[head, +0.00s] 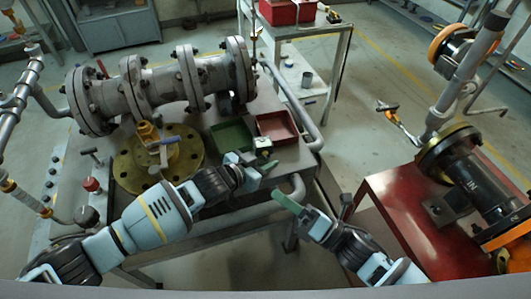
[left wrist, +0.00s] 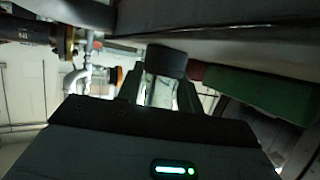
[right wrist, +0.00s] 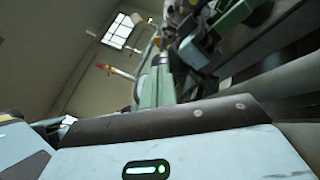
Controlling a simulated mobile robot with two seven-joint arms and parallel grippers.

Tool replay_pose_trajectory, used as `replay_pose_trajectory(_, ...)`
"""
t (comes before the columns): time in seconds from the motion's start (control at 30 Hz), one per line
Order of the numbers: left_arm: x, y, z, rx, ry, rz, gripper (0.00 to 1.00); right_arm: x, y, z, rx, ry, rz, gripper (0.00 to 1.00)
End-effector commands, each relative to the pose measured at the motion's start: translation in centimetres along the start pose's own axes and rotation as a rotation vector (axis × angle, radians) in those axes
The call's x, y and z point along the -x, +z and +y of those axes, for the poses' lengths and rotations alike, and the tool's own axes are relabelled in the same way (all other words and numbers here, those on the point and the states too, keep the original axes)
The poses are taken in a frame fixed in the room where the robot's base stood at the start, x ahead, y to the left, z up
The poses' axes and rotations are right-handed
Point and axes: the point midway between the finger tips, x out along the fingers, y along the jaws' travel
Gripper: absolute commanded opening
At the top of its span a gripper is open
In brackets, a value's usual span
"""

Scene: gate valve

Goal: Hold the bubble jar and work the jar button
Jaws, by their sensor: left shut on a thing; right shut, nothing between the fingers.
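My left gripper (head: 257,160) is shut on a small jar (head: 263,144) and holds it up in front of the green tray. In the left wrist view the jar's pale, see-through body (left wrist: 160,92) sits between the fingers under a dark cap (left wrist: 166,61). I cannot make out the button with certainty. My right gripper (head: 287,202) is shut and empty, below and right of the left one. Its green fingers (right wrist: 157,88) show in the right wrist view, pointing toward the left gripper (right wrist: 212,35). A gap shows between the grippers in the head view.
The workbench bears a large flanged pipe (head: 165,80), a brass flange with a valve (head: 160,165), a green tray (head: 231,138) and a red tray (head: 277,126). A red stand (head: 410,215) is at the right. Floor between is free.

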Motion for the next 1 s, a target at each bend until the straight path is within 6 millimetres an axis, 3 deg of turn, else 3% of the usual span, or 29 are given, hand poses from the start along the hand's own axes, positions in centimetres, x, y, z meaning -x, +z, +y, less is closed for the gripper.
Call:
replay_pose_trajectory(0.53, 0.0, 0.1, 0.0, 0.0, 0.0, -0.002, 0.07, -0.3, 0.2, -0.4, 0.027, -0.006, 0.008, 0.0)
replay_pose_trajectory(1.0, 0.0, 0.1, 0.0, 0.0, 0.0, -0.001, 0.07, -4.0, 3.0, -3.1, 0.026, -0.006, 0.007, 0.0)
